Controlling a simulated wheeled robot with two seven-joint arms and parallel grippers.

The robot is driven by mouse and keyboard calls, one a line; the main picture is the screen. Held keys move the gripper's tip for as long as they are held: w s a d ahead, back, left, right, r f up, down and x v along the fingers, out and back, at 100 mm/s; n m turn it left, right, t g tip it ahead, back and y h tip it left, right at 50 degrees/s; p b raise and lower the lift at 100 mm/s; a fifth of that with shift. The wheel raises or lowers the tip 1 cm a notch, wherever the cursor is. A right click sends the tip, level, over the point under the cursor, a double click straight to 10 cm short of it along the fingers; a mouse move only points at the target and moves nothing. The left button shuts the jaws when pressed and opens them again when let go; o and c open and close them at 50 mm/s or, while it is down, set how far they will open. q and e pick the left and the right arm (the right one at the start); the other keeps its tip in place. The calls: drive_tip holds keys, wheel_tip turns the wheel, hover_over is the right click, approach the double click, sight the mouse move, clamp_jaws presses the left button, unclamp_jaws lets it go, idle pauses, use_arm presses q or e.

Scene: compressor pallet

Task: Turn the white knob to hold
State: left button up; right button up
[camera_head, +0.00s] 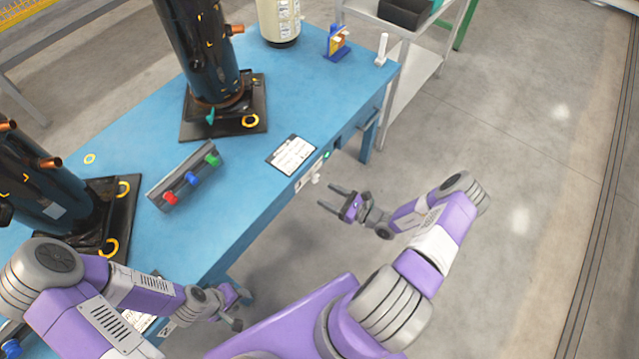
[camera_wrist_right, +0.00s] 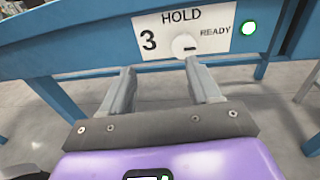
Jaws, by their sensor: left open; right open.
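The white knob (camera_wrist_right: 184,44) sits on a white panel (camera_wrist_right: 150,40) on the blue table's front edge. The panel reads "3", "HOLD" above the knob and "READY" to its right. A short dark mark shows on the knob's lower right part. In the head view the knob (camera_head: 315,179) is small and its setting cannot be read. My right gripper (camera_head: 328,195) is open and empty, in front of and apart from the knob. In the wrist view its fingers (camera_wrist_right: 158,66) point at the panel, with the knob nearer the right finger. My left gripper (camera_head: 240,308) is open near the table's lower edge.
A lit green lamp (camera_wrist_right: 249,27) is right of the panel. On the blue table (camera_head: 130,145) are a label card (camera_head: 291,155), a block with red, blue and green knobs (camera_head: 187,177), and dark compressors (camera_head: 200,50).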

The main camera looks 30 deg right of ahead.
sight(317, 179)
drive_tip(key=shift+m+t+h, duration=0.5)
drive_tip(key=shift+m+h, duration=0.2)
drive_tip(key=w+b, duration=0.1)
drive_tip(key=w, duration=0.6)
drive_tip(key=shift+w+b, duration=0.1)
drive_tip(key=shift+b, duration=0.3)
drive_tip(key=shift+c, duration=0.4)
drive_tip(key=c, duration=0.9)
